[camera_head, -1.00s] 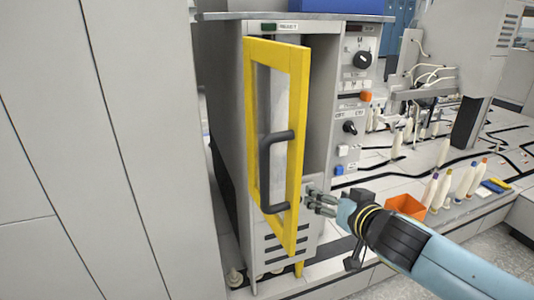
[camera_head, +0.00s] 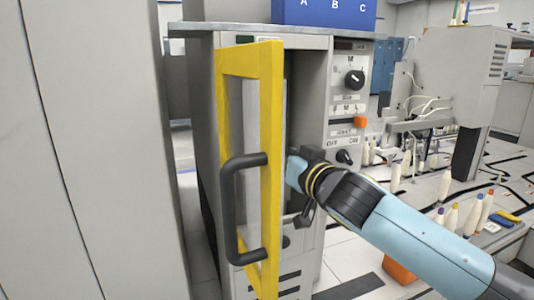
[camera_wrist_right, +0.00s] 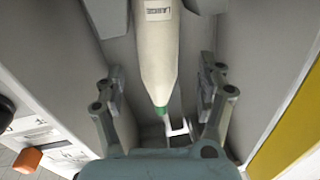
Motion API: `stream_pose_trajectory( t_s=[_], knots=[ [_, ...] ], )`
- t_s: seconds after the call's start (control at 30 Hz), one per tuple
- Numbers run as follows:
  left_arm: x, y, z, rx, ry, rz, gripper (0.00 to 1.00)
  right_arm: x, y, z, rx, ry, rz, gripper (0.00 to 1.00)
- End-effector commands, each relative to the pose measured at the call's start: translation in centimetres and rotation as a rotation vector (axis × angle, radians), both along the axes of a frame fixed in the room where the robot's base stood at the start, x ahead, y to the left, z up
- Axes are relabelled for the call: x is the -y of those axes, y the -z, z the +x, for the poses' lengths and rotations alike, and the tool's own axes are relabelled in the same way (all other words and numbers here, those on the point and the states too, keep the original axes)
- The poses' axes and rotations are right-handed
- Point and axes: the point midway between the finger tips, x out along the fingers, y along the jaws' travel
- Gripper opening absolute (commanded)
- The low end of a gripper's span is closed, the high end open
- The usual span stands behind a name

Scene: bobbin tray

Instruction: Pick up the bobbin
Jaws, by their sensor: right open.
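A cream bobbin (camera_wrist_right: 157,50) with a green tip and a small label shows in the right wrist view, between the two fingers of my right gripper (camera_wrist_right: 160,103). The fingers stand apart on both sides of it, with a gap to each. In the head view my right arm reaches behind the yellow-framed door (camera_head: 270,90) into the grey cabinet (camera_head: 315,95). The door hides the fingers and the bobbin there. My left gripper is not in view.
The open door with its dark handle (camera_head: 228,205) stands close to my right wrist. A control panel with an orange button (camera_head: 360,122) is right of the opening. More bobbins (camera_head: 450,219) stand on the bench at right, near an orange bin (camera_head: 398,273). A blue box (camera_head: 325,12) sits on top.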

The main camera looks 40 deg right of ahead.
Motion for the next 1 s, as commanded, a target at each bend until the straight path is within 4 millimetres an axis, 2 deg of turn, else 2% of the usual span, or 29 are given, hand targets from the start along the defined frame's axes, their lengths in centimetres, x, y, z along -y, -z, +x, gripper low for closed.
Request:
stream_pose_trajectory(
  t_s=[0.1, 0.27, 0.57, 1.0],
  knots=[
    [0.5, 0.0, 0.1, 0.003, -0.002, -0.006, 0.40, 0.4, -0.2, 1.9, 0.003, 0.000, 0.004, 0.73],
    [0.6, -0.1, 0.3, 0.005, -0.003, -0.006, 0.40, 0.6, -0.1, 4.1, 0.000, 0.000, 0.003, 0.73],
    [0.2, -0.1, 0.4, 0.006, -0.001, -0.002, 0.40, 0.7, 0.0, 4.6, -0.001, -0.001, 0.001, 0.71],
    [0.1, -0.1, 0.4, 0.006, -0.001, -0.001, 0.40, 0.7, 0.0, 4.5, -0.001, 0.000, 0.001, 0.14]
  ],
)
